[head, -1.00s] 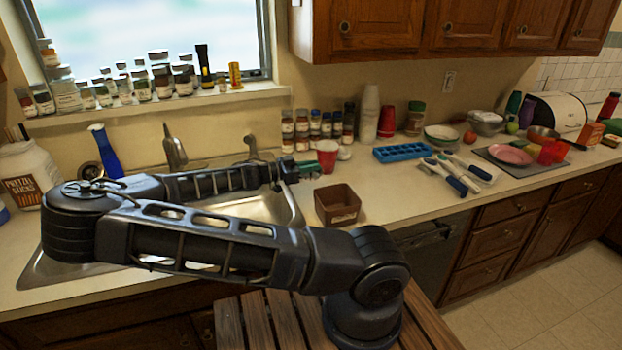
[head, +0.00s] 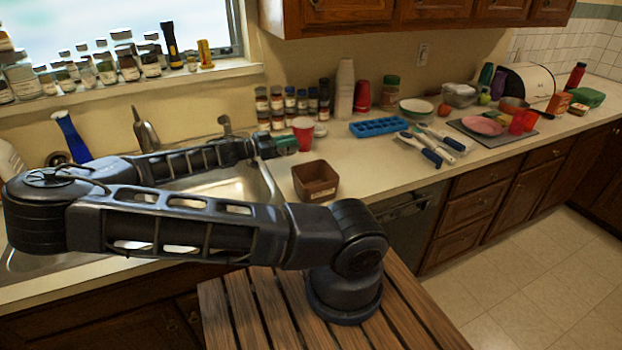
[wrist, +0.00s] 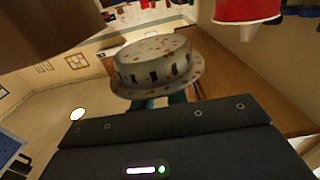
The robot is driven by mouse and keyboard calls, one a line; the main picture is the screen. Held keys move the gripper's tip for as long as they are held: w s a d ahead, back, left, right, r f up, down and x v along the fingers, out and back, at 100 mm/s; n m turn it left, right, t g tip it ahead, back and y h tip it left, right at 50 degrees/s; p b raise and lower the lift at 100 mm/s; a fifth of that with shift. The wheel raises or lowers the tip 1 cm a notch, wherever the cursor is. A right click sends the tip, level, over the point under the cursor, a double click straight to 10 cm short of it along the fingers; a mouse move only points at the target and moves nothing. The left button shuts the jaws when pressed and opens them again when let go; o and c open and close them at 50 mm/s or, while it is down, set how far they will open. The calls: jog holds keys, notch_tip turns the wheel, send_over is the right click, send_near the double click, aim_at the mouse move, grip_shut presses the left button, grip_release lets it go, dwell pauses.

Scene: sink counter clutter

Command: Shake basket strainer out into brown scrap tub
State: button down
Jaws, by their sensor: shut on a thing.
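The basket strainer (wrist: 155,62), a pale metal cup with a wide rim, dark slots and reddish-brown specks, shows in the wrist view. My gripper (wrist: 160,99) is shut on it, its teal fingers partly hidden behind the rim. In the head view my gripper (head: 268,146) is over the sink's right edge, left of and behind the brown scrap tub (head: 316,182). The strainer cannot be made out there. The tub stands upright on the counter, its top open. A brown surface (wrist: 50,30) at the wrist view's upper left may be the tub.
A red cup (head: 303,133) and several spice jars (head: 290,104) stand behind my gripper. A blue ice tray (head: 378,127) and white-and-blue utensils (head: 428,148) lie to the right. The sink's faucet (head: 146,130) rises behind my arm. Counter right of the tub is clear.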

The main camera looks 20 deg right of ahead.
jog(key=d+m+g, duration=0.1)
jog(key=s+g, duration=0.1)
jog(key=d+m+g, duration=0.1)
jog(key=g, duration=0.1)
jog(key=shift+s+d+f+m, duration=0.15)
jog(key=shift+d+f+m, duration=0.15)
jog(key=shift+f, duration=0.05)
jog(key=s+d+r+m+g+y, duration=0.1)
jog(key=s+r+m+g+y, duration=0.1)
jog(key=s+r, duration=0.6)
jog(key=s+m+g, duration=0.1)
jog(key=s+g, duration=0.1)
jog(key=s, duration=0.1)
jog(key=shift+s+d+g, duration=0.35)
jog(key=shift+g, duration=0.05)
dwell(0.3)
jog(key=shift+f, duration=0.1)
